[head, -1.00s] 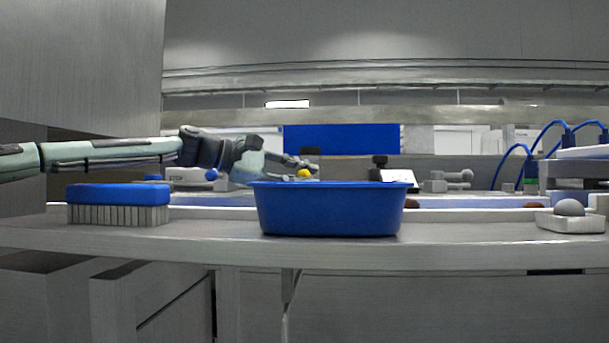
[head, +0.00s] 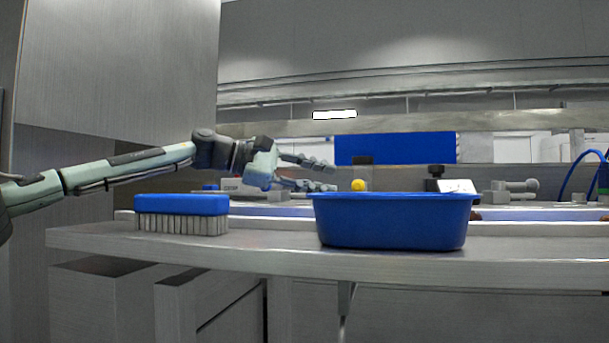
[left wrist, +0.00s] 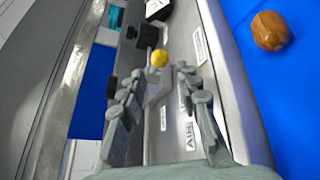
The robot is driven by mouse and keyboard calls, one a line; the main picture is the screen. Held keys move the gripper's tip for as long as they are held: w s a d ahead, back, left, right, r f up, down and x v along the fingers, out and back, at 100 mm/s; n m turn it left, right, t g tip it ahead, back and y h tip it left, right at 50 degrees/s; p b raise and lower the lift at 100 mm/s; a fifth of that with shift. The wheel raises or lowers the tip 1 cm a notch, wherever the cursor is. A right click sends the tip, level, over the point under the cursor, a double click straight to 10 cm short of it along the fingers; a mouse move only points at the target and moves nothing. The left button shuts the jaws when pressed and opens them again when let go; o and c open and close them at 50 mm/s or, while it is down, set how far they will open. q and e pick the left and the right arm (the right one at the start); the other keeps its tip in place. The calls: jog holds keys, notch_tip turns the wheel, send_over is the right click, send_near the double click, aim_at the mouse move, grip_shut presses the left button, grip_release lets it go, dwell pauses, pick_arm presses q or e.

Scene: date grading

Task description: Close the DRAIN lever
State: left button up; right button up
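A yellow knob (head: 358,185) shows just above the blue tub's rim in the head view. In the left wrist view the yellow knob (left wrist: 159,57) tops a pale lever on a grey metal panel. My left gripper (head: 334,175) is open and empty, with its fingertips just left of the knob in the head view. In the left wrist view the open left gripper (left wrist: 160,74) has the knob ahead, between its two fingertips in the picture. I see no contact. A label by the near panel reads AIR (left wrist: 189,136); I cannot read a DRAIN label. My right gripper is not in view.
A blue tub (head: 390,225) and a blue brush (head: 182,205) stand on the front grey counter (head: 270,250), below my left arm. A brown date (left wrist: 270,30) lies on a blue surface (left wrist: 290,90) right of the panel. A grey wall panel rises at left.

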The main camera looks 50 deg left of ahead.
pick_arm(q)
jog(key=shift+v, duration=1.95)
jog(key=shift+f, duration=0.1)
